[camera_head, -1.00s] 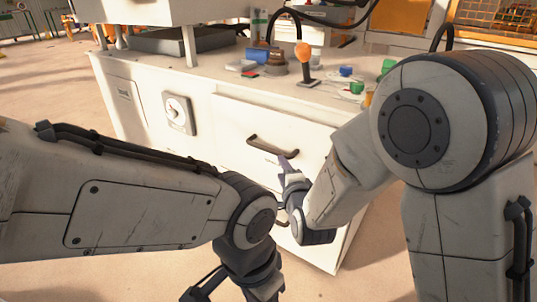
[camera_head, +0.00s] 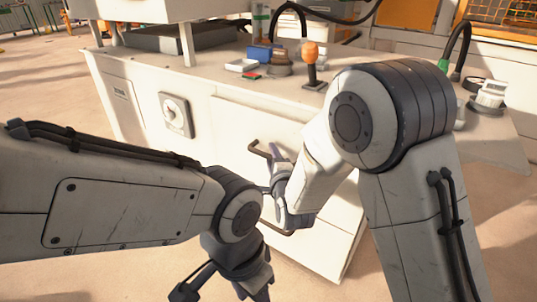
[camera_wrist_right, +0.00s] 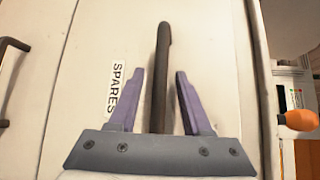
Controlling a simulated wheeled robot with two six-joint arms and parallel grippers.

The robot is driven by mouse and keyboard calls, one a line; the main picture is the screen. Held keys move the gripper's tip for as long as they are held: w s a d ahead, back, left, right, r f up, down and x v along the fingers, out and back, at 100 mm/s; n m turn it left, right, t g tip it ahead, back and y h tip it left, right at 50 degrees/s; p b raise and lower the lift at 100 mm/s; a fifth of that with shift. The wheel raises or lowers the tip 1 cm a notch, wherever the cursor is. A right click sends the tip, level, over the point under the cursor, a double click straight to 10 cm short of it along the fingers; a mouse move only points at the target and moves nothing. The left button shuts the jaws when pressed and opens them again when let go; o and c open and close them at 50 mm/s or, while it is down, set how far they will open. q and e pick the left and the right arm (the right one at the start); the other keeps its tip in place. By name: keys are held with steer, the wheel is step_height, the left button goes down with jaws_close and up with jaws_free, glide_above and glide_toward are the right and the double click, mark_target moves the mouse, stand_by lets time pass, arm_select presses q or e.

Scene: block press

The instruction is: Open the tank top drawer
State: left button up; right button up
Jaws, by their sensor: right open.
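The top drawer (camera_head: 232,125) is the upper white front of the tank cabinet and looks shut. Its dark bar handle (camera_head: 257,149) is partly hidden behind my right gripper (camera_head: 273,157). In the right wrist view the handle (camera_wrist_right: 161,55) stands upright in the picture between the two purple fingers of my open right gripper (camera_wrist_right: 171,73). The fingers stay apart, with the bar nearer the right finger at its top. A "SPARES" label (camera_wrist_right: 116,88) is left of the handle. My left gripper (camera_head: 255,288) hangs low at the bottom edge; its jaws are unclear.
A lower drawer handle (camera_head: 276,229) sits below; it also shows in the wrist view (camera_wrist_right: 10,62). The cabinet top holds an orange-knobbed lever (camera_head: 311,62), a blue block (camera_head: 262,52) and a dark tray (camera_head: 170,38). A dial (camera_head: 174,113) is on the front. Floor is clear at left.

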steer(key=shift+a, duration=0.1)
jaws_close()
steer(key=shift+f, duration=0.1)
stand_by(1.2)
